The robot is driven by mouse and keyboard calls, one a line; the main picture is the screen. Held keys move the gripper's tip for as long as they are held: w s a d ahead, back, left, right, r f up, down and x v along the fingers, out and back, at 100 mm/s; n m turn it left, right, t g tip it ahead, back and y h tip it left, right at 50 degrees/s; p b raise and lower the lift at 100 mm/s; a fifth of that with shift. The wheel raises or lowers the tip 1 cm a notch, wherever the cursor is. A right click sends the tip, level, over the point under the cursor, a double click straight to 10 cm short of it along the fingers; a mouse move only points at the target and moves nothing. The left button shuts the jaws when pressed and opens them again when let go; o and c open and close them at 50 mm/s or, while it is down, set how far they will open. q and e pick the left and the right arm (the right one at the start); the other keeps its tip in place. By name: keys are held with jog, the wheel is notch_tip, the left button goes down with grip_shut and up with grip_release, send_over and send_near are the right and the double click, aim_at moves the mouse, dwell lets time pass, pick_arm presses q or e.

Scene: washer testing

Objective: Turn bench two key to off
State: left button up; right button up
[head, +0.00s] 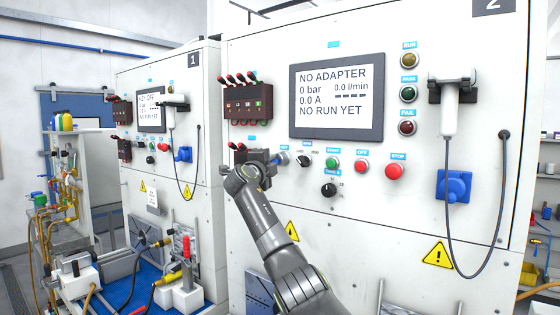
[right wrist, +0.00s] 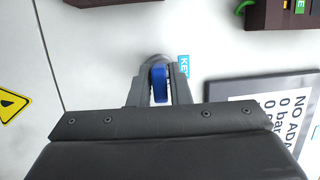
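The bench two key (right wrist: 159,84) is a blue grip on a round grey lock, beside a blue KEY label (right wrist: 184,66) in the right wrist view. My right gripper (right wrist: 160,88) has one finger on each side of the blue grip, close against it, and appears shut on it. In the head view, my right gripper (head: 275,159) is at the panel of bench two (head: 440,25), and it hides most of the key. The screen (head: 336,95) above reads NO ADAPTER, 0 bar, NO RUN YET. My left gripper is not in view.
Right of the key are a small black knob (head: 304,160), a green button (head: 333,163) and red buttons (head: 362,166). A black selector (head: 328,189) sits below. A cabled scanner-like tool (head: 450,108) hangs at the right. Bench one (head: 135,80) stands left, its screen reading KEY OFF.

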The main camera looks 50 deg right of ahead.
grip_shut()
jog(key=shift+r+n+y+p, duration=0.1)
jog(key=shift+n+y+p, duration=0.25)
jog(key=shift+n, duration=1.25)
jog(key=shift+y, duration=0.25)
